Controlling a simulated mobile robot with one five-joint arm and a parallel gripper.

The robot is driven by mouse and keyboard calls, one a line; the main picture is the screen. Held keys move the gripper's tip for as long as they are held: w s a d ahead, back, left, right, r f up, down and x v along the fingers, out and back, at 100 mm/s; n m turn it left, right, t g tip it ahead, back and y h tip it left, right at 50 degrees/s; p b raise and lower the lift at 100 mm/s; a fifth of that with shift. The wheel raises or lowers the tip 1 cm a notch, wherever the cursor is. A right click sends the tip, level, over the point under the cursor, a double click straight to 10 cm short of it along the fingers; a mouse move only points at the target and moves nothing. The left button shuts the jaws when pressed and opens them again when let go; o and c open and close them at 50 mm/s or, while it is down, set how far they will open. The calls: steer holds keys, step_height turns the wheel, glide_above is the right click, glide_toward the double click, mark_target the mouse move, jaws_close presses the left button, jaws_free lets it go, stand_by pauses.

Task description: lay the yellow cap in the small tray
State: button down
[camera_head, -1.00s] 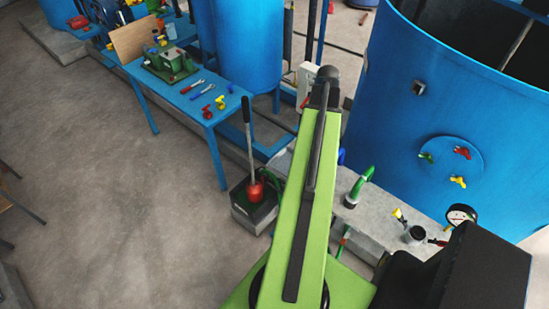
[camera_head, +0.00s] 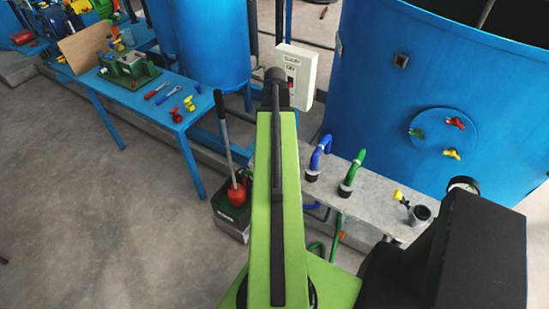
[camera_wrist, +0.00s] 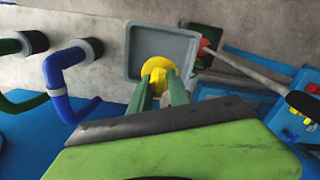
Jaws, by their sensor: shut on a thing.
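The yellow cap (camera_wrist: 158,70) shows in the wrist view, between the green fingertips of my gripper (camera_wrist: 160,84). My gripper is shut on it. The small grey tray (camera_wrist: 188,48), square with a raised rim, lies behind the cap in this view, and the cap overlaps its lower middle. I cannot tell how high the cap is above the tray or whether they touch. In the head view my own arm hides the gripper, and I cannot make out the cap or tray there.
In the wrist view, a blue pipe (camera_wrist: 57,80) stands left of the tray and a red-and-black pump (camera_wrist: 205,42) with a long handle is close on its right. In the head view, a large blue tank (camera_head: 390,110) stands right, and a blue table (camera_head: 150,98) with tools stands left.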

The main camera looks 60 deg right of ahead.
step_height(320, 180, down, 8)
steer(key=b, duration=0.5)
steer(key=shift+r+b, duration=0.15)
steer(key=shift+b, duration=0.25)
steer(key=shift+r, duration=0.25)
steer(key=shift+f, duration=0.15)
steer(key=c, duration=1.2)
jaws_free()
steer(key=shift+c, duration=0.2)
step_height(320, 180, up, 12)
steer(key=p, duration=1.2)
steer(key=shift+r+p, duration=0.25)
steer(key=shift+p, duration=0.15)
steer(key=shift+f, duration=0.1)
